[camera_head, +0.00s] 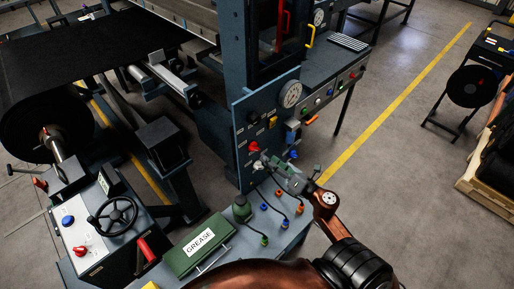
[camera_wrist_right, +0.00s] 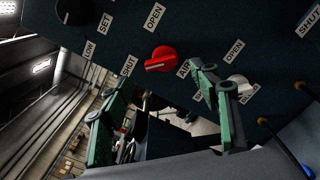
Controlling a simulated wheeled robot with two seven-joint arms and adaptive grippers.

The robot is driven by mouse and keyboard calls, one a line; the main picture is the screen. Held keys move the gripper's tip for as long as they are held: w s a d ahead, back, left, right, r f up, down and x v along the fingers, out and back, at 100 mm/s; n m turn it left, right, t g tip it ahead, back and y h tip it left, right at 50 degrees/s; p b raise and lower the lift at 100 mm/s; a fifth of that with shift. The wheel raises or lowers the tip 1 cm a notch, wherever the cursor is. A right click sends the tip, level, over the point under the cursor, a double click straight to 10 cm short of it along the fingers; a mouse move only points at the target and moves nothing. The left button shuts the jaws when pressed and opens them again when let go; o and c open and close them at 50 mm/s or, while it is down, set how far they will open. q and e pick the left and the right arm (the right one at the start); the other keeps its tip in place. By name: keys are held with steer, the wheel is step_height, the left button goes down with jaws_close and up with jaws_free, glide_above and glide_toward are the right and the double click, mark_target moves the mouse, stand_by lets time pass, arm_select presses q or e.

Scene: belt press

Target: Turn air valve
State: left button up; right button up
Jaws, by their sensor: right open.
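The air valve is a red knob (camera_head: 254,147) on the dark blue front panel of the press. In the right wrist view the red knob (camera_wrist_right: 160,60) sits among labels reading OPEN, SHUT and AIR. A pale stripe on it lies toward the SHUT side. My right gripper (camera_head: 271,163) is just in front of the panel, slightly below and right of the knob. In the wrist view its green fingers (camera_wrist_right: 160,82) are spread, with the knob ahead between and above the tips, apparently untouched. My left gripper is out of view.
A whitish knob (camera_wrist_right: 240,84) is close to the right finger. A pressure gauge (camera_head: 290,94) and a yellow knob (camera_head: 272,122) sit higher on the panel.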

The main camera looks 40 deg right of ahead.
mark_target(258, 149)
steer(key=w, duration=0.2)
steer(key=w+p, duration=0.1)
steer(key=w, duration=0.2)
steer(key=shift+w+a+r, duration=0.1)
steer(key=shift+w+a, duration=0.1)
steer(key=shift+w, duration=0.65)
steer(key=c, duration=1.2)
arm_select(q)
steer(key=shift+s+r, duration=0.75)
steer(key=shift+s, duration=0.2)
arm_select(e)
steer(key=shift+o, duration=0.2)
